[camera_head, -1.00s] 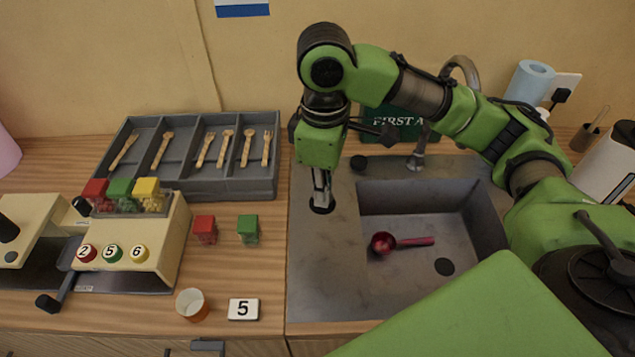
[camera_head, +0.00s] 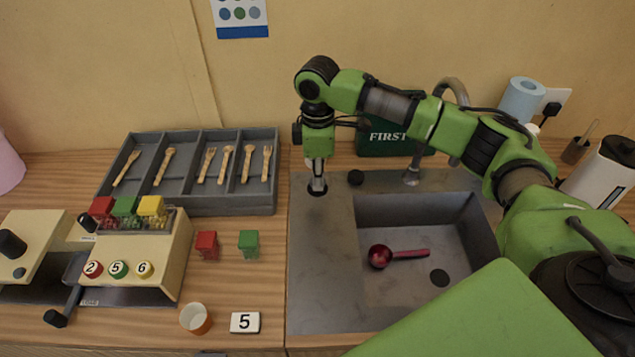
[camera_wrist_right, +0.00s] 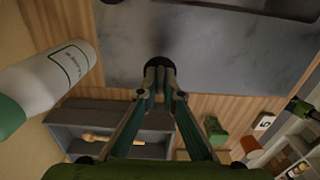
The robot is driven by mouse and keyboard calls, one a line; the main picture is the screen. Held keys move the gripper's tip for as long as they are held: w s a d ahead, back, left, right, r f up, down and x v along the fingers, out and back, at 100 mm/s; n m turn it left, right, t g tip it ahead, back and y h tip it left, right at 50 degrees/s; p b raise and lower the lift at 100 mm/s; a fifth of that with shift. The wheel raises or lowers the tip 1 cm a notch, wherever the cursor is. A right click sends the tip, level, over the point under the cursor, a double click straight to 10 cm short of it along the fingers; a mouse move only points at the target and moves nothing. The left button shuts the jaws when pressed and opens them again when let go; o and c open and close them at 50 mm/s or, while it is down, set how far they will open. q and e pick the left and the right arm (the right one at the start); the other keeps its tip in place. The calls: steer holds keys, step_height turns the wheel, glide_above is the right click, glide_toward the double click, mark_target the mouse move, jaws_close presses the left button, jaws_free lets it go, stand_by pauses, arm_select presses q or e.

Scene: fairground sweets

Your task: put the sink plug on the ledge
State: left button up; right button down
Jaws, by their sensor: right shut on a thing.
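The sink plug (camera_head: 317,191) is a small black disc at the tips of my right gripper (camera_head: 317,180). The gripper points down, shut on the plug, over the grey metal ledge (camera_head: 322,260) left of the sink basin. In the right wrist view the dark plug (camera_wrist_right: 158,62) shows at the nearly joined fingertips (camera_wrist_right: 160,72), with the grey surface just beyond. I cannot tell whether the plug touches the ledge.
The sink basin (camera_head: 400,215) holds a red scoop (camera_head: 381,257) and a dark drain (camera_head: 439,278). A black knob (camera_head: 355,177) and tap (camera_head: 412,172) stand behind. A cutlery tray (camera_head: 235,198) is left. The wrist view shows a white bottle (camera_wrist_right: 55,75). The front ledge is clear.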

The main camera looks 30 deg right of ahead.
steer(key=shift+w+d+f, duration=0.25)
steer(key=shift+w+f, duration=0.3)
steer(key=shift+f, duration=0.15)
steer(key=f, duration=0.1)
steer(key=f+p, duration=0.2)
steer(key=shift+w+d+f, duration=0.1)
steer(key=shift+w+f, duration=0.15)
steer(key=shift+f, duration=0.15)
steer(key=shift+f, duration=0.1)
steer(key=shift+f, duration=0.1)
steer(key=c, duration=2.2)
jaws_free()
